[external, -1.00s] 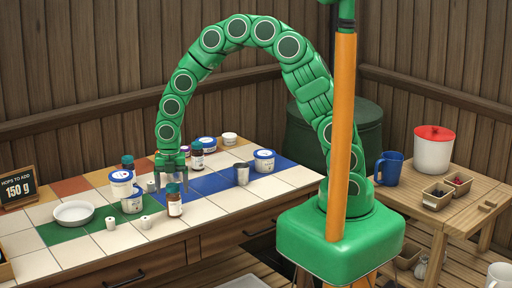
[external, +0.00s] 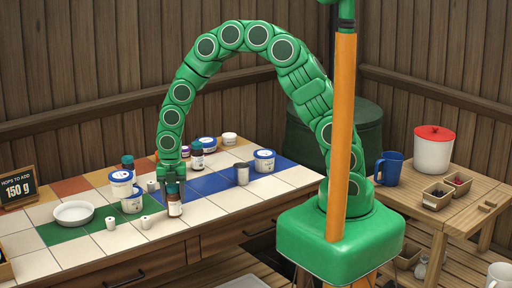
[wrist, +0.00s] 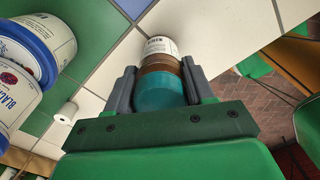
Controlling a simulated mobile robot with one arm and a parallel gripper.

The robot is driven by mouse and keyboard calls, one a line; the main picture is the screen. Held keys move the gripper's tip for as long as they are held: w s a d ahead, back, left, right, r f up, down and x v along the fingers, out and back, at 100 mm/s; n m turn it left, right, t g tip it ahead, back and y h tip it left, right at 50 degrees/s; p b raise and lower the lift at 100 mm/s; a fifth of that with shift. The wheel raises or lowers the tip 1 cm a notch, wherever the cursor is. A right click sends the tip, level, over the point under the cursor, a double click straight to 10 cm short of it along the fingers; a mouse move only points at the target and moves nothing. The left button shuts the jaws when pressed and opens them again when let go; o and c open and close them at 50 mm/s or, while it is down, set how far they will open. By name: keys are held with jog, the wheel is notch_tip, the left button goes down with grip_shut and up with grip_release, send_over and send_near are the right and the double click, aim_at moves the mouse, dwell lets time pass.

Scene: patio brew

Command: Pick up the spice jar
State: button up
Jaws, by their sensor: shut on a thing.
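The spice jar (external: 175,208) is a small brown jar with a white label and a teal lid. It stands upright near the front edge of the tiled counter. My gripper (external: 173,190) comes down from above and is shut on the jar. In the wrist view the jar (wrist: 160,60) sits between the two grey fingers of my gripper (wrist: 160,85), with its teal lid nearest the camera and its label partly visible. I cannot tell any gap between the jar's base and the counter.
Stacked white tubs with blue lids (external: 122,177) stand just left of the jar. Small white cylinders (external: 146,222) and a white bowl (external: 74,213) lie farther left. A grey metal cup (external: 242,175) and another tub (external: 264,162) are to the right. The tiles between them are clear.

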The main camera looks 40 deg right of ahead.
jog(key=shift+r, duration=0.1)
jog(key=shift+r, duration=0.6)
jog(key=s+d+r, duration=0.8)
jog(key=s+r, duration=0.3)
jog(key=shift+s+r, duration=0.3)
jog(key=shift+w, duration=0.1)
